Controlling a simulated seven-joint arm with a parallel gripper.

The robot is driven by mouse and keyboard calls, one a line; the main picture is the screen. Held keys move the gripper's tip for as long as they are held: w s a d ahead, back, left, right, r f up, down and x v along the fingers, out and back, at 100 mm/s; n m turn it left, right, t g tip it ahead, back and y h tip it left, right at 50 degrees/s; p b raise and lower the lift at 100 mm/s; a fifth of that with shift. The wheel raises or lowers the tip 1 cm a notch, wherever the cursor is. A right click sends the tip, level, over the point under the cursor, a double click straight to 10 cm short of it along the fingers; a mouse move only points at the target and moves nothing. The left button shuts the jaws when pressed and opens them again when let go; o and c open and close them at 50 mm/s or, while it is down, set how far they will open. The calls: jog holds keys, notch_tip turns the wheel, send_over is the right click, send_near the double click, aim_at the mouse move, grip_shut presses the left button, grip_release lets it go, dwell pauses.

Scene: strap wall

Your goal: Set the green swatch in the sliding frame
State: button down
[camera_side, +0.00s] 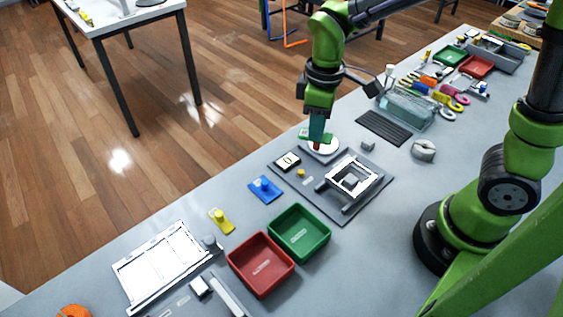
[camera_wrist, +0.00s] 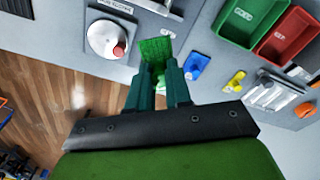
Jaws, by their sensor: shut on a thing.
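My gripper (camera_side: 317,138) is shut on the green swatch (camera_side: 304,135) and holds it near a round white disc with a red knob (camera_side: 317,147). In the wrist view the swatch (camera_wrist: 154,47) is a flat green piece at the tips of my gripper (camera_wrist: 164,66), sticking out beyond the fingers. The sliding frame (camera_side: 337,185) is a white rectangular frame on a grey base plate (camera_side: 345,215), to the right of and nearer than my gripper in the side view.
A black-and-white block (camera_side: 288,161) and a small yellow knob (camera_side: 301,173) are near the base plate's left corner. A blue knobbed piece (camera_side: 264,189), a yellow piece (camera_side: 221,221), a green tray (camera_side: 300,233) and a red tray (camera_side: 262,264) stand nearer. A clear bin (camera_side: 405,108) stands farther back.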

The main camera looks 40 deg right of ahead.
aim_at(352, 178)
jog(key=s+d+f+n, duration=0.3)
jog(key=s+d+n, duration=0.2)
jog(key=s+n, duration=0.35)
jog(key=shift+w+a+f+n+g, duration=0.15)
jog(key=shift+f+n, duration=0.6)
jog(key=shift+f, duration=0.9)
jog(key=shift+w+a+f+n+g, duration=0.2)
jog(key=shift+f+n, duration=0.5)
jog(key=shift+f, duration=0.95)
jog(key=shift+d+f, duration=0.2)
jog(key=c, duration=0.9)
grip_release()
jog(key=shift+o, duration=0.8)
jog(key=shift+w+r, duration=0.1)
jog(key=shift+r, duration=2.95)
